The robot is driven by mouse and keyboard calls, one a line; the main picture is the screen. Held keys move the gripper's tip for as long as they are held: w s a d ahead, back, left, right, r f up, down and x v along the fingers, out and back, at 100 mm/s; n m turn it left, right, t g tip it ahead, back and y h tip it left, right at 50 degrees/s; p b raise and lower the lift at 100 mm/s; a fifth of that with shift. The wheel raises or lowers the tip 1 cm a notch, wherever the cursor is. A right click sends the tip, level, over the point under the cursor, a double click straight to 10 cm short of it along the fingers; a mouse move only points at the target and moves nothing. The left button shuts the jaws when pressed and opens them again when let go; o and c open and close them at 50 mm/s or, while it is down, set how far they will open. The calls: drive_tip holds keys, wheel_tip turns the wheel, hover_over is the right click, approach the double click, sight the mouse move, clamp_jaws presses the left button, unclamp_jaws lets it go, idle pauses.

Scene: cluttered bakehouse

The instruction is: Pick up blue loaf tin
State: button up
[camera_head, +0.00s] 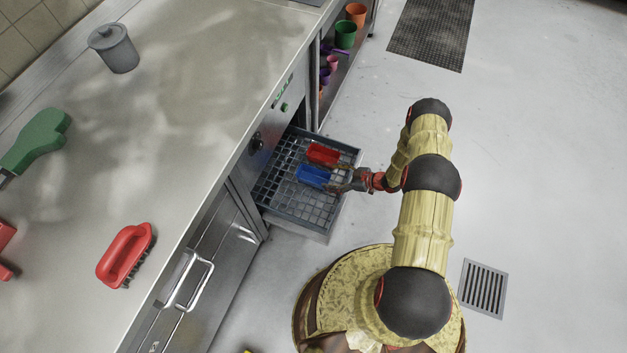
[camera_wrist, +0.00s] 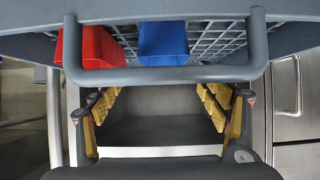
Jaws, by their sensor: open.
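The blue loaf tin (camera_head: 313,175) lies in a grey slatted rack drawer (camera_head: 325,223) that stands pulled out from under the counter. A red tin (camera_head: 323,154) lies right beside it. In the wrist view the blue loaf tin (camera_wrist: 163,42) is at upper centre, behind the drawer's bar-shaped handle (camera_wrist: 165,74), which partly hides its lower edge. The red tin (camera_wrist: 101,47) is to its left. My gripper (camera_wrist: 165,100) is open and empty, its two yellow-padded fingers apart below the handle. In the head view my gripper (camera_head: 347,183) is at the drawer's right side, close to the blue tin.
The steel counter (camera_head: 200,90) rises left of the drawer, with a red brush (camera_head: 125,254), a green-handled tool (camera_head: 36,141) and a lidded grey pot (camera_head: 114,48) on it. Coloured cups (camera_head: 345,34) stand on a shelf behind.

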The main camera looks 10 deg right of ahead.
drive_tip(key=shift+a+f, duration=0.3)
drive_tip(key=shift+b+x, duration=0.45)
drive_tip(key=shift+x, duration=0.45)
drive_tip(key=b, duration=0.3)
hover_over(316, 181)
wheel_tip(316, 181, down, 2)
drive_tip(key=shift+s, duration=0.1)
drive_tip(key=shift+c, duration=1.2)
drive_tip(key=c, duration=1.1)
drive_tip(key=shift+r, duration=0.1)
